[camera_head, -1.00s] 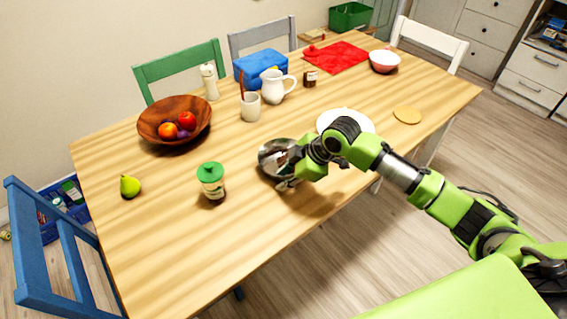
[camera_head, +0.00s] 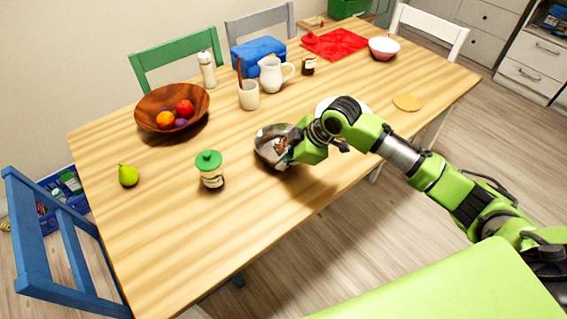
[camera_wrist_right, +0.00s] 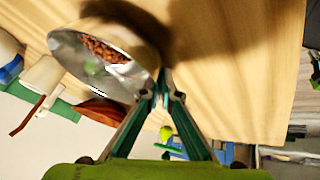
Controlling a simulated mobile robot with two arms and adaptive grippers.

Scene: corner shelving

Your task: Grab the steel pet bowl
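The steel pet bowl (camera_head: 266,150) is shiny metal with brown kibble inside. It is at the middle of the wooden table (camera_head: 150,240) in the head view, tilted, and seems raised off the top. The bowl (camera_wrist_right: 80,70) is at the upper left of the right wrist view, apart from its dark shadow. My right gripper (camera_head: 285,158) is at the bowl's right side. In the wrist view its fingertips (camera_wrist_right: 160,82) come together at the bowl's rim, shut on it. My left gripper is not in view.
A green-lidded jar (camera_head: 210,172) stands left of the bowl, with a pear (camera_head: 128,175) further left. Behind are a wooden fruit bowl (camera_head: 150,122), a cup (camera_head: 249,98) and a white pitcher (camera_head: 271,78). A white plate (camera_head: 352,103) lies partly behind my arm. The front tabletop is clear.

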